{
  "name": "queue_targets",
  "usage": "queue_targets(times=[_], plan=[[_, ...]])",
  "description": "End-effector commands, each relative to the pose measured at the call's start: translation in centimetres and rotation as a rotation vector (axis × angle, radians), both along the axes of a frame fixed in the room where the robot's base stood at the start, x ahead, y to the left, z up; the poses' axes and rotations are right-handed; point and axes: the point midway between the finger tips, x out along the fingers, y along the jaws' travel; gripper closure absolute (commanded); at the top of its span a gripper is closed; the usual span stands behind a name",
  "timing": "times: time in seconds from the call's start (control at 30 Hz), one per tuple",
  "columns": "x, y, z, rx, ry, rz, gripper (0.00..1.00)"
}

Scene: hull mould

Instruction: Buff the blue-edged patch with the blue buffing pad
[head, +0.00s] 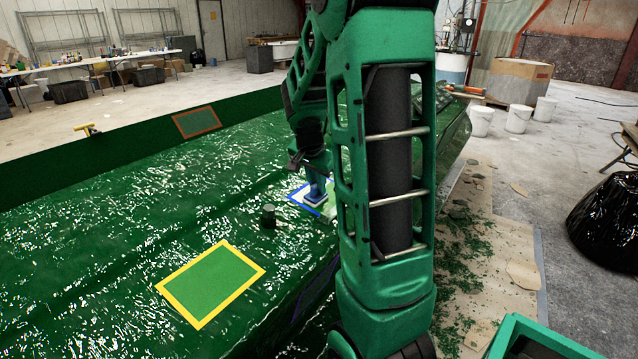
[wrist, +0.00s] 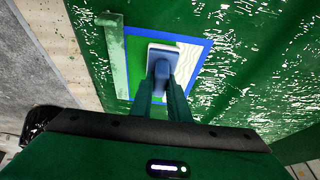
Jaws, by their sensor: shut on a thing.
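The blue-edged patch (wrist: 203,57) lies on the glossy green hull mould. Inside its blue border, part of the surface is green and part, to the right of the pad, is whitish with wavy streaks. The blue buffing pad (wrist: 160,66) has a pale base and a blue handle. It is over the patch, inside the border, and appears to rest on it. My gripper (wrist: 163,97) is shut on the pad's handle. In the head view, my gripper (head: 316,163) and the pad (head: 316,194) show left of my arm, which hides the patch's right part.
A yellow-edged patch (head: 211,283) is nearer on the mould, and an orange-edged patch (head: 196,121) is farther left. A yellow-handled tool (head: 88,129) sits at the mould's far edge. A pale green strip (wrist: 113,65) lies left of the patch.

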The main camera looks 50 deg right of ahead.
Motion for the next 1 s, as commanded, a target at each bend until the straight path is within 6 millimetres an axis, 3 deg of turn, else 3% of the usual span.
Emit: queue_targets(times=[0.27,0.63,1.0], plan=[[-0.2,1.1,-0.1,0.001,0.001,0.001,1.0],[-0.6,4.0,0.0,0.001,0.002,0.002,1.0],[0.7,4.5,0.1,0.001,0.001,0.002,1.0]])
